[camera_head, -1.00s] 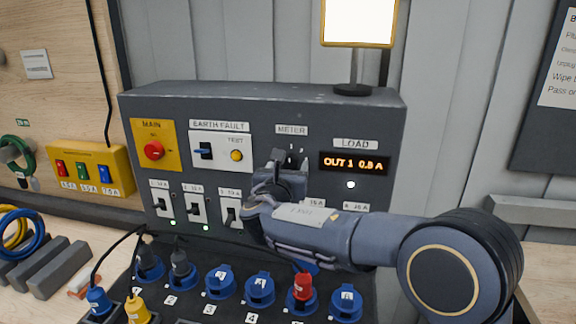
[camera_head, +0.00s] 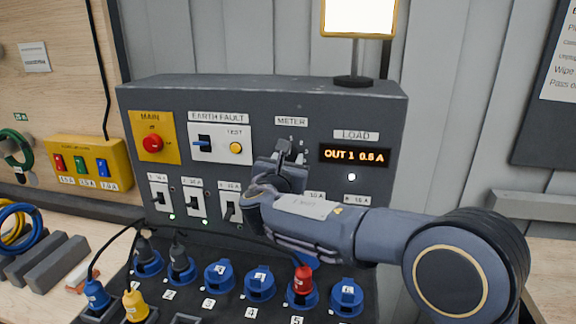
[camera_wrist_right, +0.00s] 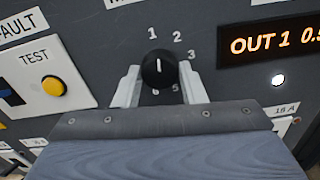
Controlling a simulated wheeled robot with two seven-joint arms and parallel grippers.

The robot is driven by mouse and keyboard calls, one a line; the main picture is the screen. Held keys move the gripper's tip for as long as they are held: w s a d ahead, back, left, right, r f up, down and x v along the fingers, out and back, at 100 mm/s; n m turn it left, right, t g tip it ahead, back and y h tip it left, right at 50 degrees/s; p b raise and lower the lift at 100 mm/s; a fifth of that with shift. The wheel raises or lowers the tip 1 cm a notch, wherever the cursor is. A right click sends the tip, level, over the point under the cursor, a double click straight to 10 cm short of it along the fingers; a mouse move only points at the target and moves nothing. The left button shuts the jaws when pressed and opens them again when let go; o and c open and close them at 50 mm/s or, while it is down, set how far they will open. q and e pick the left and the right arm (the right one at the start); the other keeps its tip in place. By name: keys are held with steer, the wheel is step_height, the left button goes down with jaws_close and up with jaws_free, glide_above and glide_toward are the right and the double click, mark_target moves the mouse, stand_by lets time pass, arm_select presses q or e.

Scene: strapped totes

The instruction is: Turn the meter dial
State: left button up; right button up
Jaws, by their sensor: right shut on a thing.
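The meter dial (camera_wrist_right: 158,68) is a round black knob with a white pointer line, ringed by numbers, on the grey panel. In the right wrist view its pointer is close to upright, between the 1 and the 2. My right gripper (camera_wrist_right: 158,88) is shut on the dial, with one pale finger on each side of it. In the head view the right gripper (camera_head: 288,155) reaches the panel below the METER label and hides most of the dial. The load display (camera_head: 355,155) reads OUT 1 with about 0.5 A. My left gripper is not in view.
An earth fault switch and yellow test button (camera_head: 236,147) are left of the dial, beside a red main knob (camera_head: 153,143). Breaker switches (camera_head: 195,203) lie below. Blue sockets (camera_head: 219,275) with several plugs and cables fill the sloped front.

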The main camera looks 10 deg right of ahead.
steer(key=m+b, duration=0.3)
steer(key=b, duration=0.1)
steer(key=m+b, duration=0.7)
steer(key=b, duration=0.1)
steer(key=shift+f+m, duration=0.3)
steer(key=shift+m, duration=0.1)
steer(key=m+b, duration=0.3)
steer(key=shift+m, duration=0.3)
steer(key=m+b, duration=0.3)
steer(key=shift+m, duration=0.3)
steer(key=m+b, duration=0.2)
steer(key=m, duration=0.2)
steer(key=shift+r+m+b, duration=0.1)
steer(key=shift+m+b, duration=0.2)
steer(key=shift+b, duration=0.1)
steer(key=m+b, duration=0.2)
steer(key=m, duration=0.2)
steer(key=shift+m+b, duration=0.55)
steer(key=shift+m, duration=1.25)
steer(key=shift+r+m, duration=0.1)
steer(key=shift+m, duration=0.2)
steer(key=o, duration=1)
